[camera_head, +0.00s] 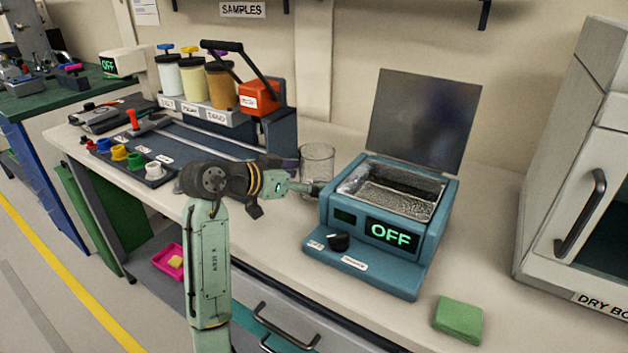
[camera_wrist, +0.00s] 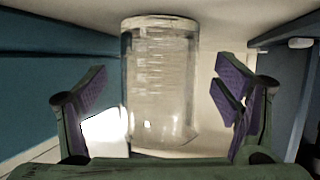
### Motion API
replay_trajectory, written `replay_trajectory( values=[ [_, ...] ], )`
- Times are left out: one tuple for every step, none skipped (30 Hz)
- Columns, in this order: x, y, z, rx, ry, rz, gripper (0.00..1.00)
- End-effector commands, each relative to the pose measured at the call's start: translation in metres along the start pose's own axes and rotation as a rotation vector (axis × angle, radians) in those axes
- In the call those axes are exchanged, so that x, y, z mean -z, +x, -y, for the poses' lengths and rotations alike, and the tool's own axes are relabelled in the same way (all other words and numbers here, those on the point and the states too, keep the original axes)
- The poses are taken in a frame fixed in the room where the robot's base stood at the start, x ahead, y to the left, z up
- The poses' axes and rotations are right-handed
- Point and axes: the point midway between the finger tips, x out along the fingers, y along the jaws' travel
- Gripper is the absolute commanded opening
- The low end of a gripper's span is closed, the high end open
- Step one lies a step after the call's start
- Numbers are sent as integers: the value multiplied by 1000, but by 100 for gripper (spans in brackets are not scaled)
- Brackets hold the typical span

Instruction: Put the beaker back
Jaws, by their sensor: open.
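A clear glass beaker (camera_head: 317,158) stands on the bench just left of the blue water bath (camera_head: 432,243). The bath's lid is raised, its basin shows a grey shiny inside, and its display reads OFF. My gripper (camera_head: 306,188) is low over the bench, at the near side of the beaker. In the wrist view the beaker (camera_wrist: 160,85) stands between my two open fingers, with gaps on both sides; how deep it sits between them I cannot tell. Its lower part in the head view is partly hidden by my gripper.
A rack with several powder jars (camera_head: 195,78) and a red press (camera_head: 262,97) stand behind left. A row of coloured knobs (camera_head: 120,152) lies left. A green sponge (camera_head: 459,320) lies front right, and a dry box (camera_head: 575,190) stands right.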

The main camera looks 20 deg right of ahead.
Motion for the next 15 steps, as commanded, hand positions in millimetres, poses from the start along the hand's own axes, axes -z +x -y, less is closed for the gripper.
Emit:
replay_trajectory(
  values=[
    [-2, -12, 1, 4, 3, -3, 83],
    [-2, -19, 1, 5, 2, -2, 83],
    [-2, -27, 1, 4, 2, -3, 83],
    [-2, -34, 1, 4, 2, -1, 83],
    [-2, -41, 1, 5, 2, -2, 83],
    [-2, -49, 1, 4, 2, -2, 83],
    [-2, -55, 1, 4, 3, -2, 83],
    [-2, -60, 1, 4, 3, -2, 83],
    [-2, -67, 0, 3, 2, -1, 83],
    [-1, -72, 1, 3, 1, -2, 83],
    [-1, -76, 1, 4, 1, -2, 83],
    [-1, -81, 0, 2, 1, -1, 83],
    [-1, -84, 0, 1, 1, 0, 83],
    [-1, -86, 0, 1, 1, -1, 83],
    [-1, -89, 0, 1, 1, -1, 83]
  ],
)
